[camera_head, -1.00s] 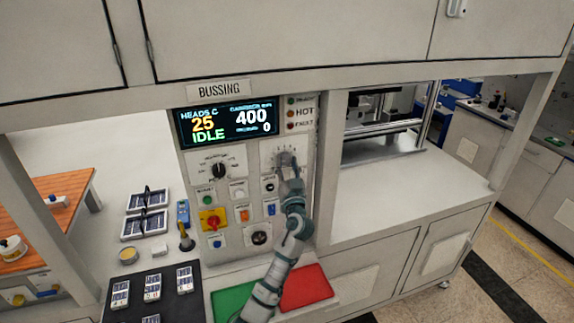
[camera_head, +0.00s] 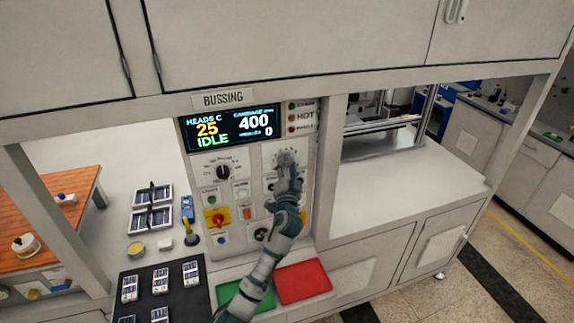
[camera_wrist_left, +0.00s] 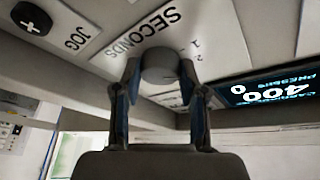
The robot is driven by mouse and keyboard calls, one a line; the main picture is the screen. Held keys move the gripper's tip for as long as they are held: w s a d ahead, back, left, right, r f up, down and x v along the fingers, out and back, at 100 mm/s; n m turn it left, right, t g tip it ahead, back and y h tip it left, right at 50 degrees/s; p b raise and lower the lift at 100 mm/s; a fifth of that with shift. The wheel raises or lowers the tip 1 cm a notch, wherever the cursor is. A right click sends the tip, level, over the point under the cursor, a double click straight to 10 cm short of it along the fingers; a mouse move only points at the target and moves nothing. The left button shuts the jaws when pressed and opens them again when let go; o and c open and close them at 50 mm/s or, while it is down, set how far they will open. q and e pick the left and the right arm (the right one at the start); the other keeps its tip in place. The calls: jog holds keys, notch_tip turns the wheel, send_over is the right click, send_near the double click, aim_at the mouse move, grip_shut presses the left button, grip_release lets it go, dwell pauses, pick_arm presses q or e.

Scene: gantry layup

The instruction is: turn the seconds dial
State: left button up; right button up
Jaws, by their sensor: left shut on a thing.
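The seconds dial (camera_wrist_left: 160,66) is a round grey knob on the panel, beside the printed word SECONDS in the left wrist view. My left gripper (camera_wrist_left: 158,82) is shut on it, one finger on each side. In the head view my left gripper (camera_head: 287,168) reaches up to the dial's scale plate (camera_head: 272,155) and covers most of the knob. The exact pointer angle is hidden. My right gripper is not in view.
A second black dial (camera_head: 223,171) sits left of it, with several buttons and a red knob (camera_head: 215,218) below. The display (camera_head: 229,128) reads 25, 400, 0 and IDLE. Green and red (camera_head: 303,281) mats lie below. A black mat (camera_head: 160,290) holds several small cells.

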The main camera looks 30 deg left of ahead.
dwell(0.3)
pick_arm(q)
jog(key=o, duration=1.1)
jog(key=shift+w+f, duration=0.1)
jog(key=shift+o, duration=0.2)
jog(key=shift+w, duration=0.1)
jog(key=v, duration=1.2)
jog(key=shift+f, duration=0.1)
